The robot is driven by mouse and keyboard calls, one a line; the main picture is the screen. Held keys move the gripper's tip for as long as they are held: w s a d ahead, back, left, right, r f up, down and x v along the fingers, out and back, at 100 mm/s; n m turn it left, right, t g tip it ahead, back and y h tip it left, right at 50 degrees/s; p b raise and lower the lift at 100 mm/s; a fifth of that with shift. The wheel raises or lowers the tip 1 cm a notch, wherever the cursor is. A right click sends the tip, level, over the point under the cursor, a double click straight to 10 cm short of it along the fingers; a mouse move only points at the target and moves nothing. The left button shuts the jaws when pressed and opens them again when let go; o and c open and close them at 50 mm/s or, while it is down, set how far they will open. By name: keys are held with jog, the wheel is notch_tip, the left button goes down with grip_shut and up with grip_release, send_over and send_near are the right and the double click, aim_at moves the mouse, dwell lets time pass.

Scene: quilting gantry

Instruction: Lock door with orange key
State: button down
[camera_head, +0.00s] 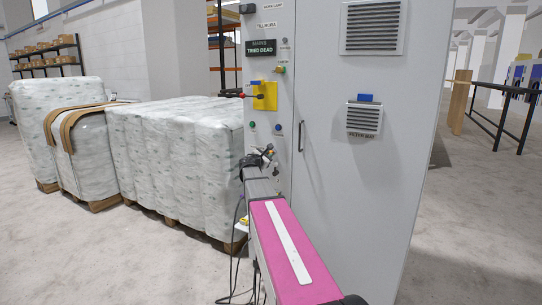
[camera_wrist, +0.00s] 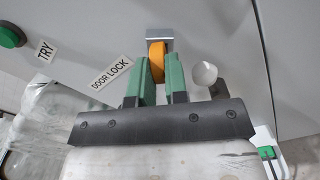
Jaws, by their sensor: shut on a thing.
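An orange key (camera_wrist: 156,56) stands at a metal lock plate (camera_wrist: 159,44) on the grey cabinet door, beside a "DOOR LOCK" label (camera_wrist: 112,73). My gripper (camera_wrist: 159,72) has its green fingers shut on the key, one finger on each side. The fingers hide part of the key, and I cannot tell how far it sits in the lock. In the head view my gripper (camera_head: 262,157) is at the front of the grey cabinet (camera_head: 340,190), below the yellow switch plate. The key cannot be made out there.
A white round knob (camera_wrist: 204,75) is close to the right finger. Wrapped pallets (camera_head: 180,165) stand left of the cabinet. Grey floor (camera_head: 475,215) is open to the right.

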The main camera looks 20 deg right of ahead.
dwell(0.3)
jog(key=shift+n, duration=2)
jog(key=n, duration=0.2)
jog(key=shift+n, duration=0.4)
jog(key=c, duration=1.1)
grip_release()
jog(key=shift+o, duration=0.2)
jog(key=shift+s, duration=0.1)
jog(key=v, duration=1)
jog(key=shift+s+a, duration=0.2)
jog(key=shift+a, duration=0.15)
